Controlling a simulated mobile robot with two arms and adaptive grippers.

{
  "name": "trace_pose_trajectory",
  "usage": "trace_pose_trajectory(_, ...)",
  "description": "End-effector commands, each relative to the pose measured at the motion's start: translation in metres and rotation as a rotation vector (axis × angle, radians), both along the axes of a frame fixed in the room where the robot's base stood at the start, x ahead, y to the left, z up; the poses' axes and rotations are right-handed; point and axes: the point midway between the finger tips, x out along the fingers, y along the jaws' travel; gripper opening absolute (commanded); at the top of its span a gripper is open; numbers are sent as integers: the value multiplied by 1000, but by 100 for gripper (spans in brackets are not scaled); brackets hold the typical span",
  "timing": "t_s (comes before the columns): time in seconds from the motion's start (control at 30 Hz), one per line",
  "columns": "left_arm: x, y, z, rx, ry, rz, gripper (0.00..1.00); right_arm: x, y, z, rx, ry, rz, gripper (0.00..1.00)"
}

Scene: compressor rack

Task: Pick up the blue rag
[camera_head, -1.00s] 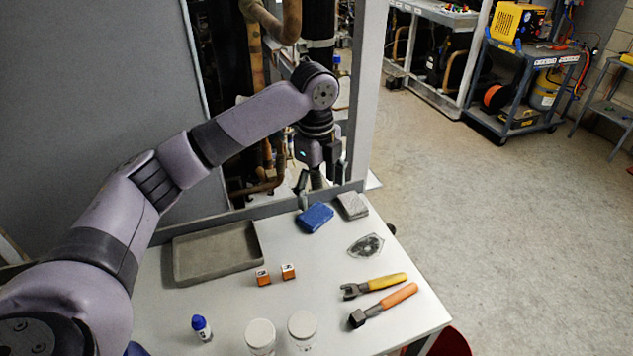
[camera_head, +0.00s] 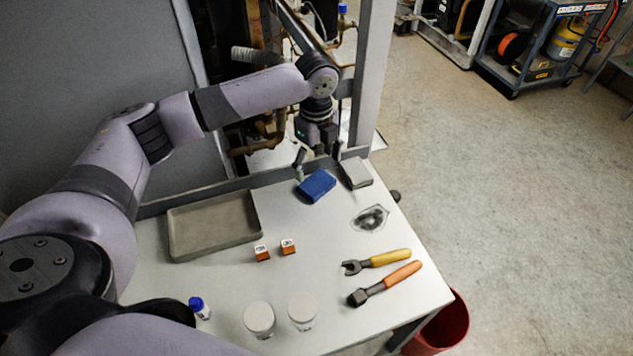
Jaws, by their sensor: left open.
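The blue rag (camera_head: 316,186) is a folded blue pad lying near the back edge of the white table. My left gripper (camera_head: 319,162) points down just behind and above the rag, its fingers spread apart and empty. One finger shows near the rag's left back corner, the other near its right back side. I cannot tell whether either finger touches the rag. My right gripper is not in view.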

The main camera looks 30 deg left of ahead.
Motion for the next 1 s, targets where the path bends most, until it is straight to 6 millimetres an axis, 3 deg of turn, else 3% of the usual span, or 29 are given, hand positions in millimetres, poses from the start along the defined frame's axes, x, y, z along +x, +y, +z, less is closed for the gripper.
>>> trace_pose_trajectory(0.23, -1, 0, -17, 2, 2, -1, 78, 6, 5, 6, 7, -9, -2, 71)
trace_pose_trajectory(0.53, -3, -1, -58, 2, 2, -1, 78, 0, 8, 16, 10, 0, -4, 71)
trace_pose_trajectory(0.8, -3, -1, -62, 1, 0, -1, 78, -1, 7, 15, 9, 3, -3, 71)
trace_pose_trajectory(1.0, -3, -1, -61, 1, 0, -2, 66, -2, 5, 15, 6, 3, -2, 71)
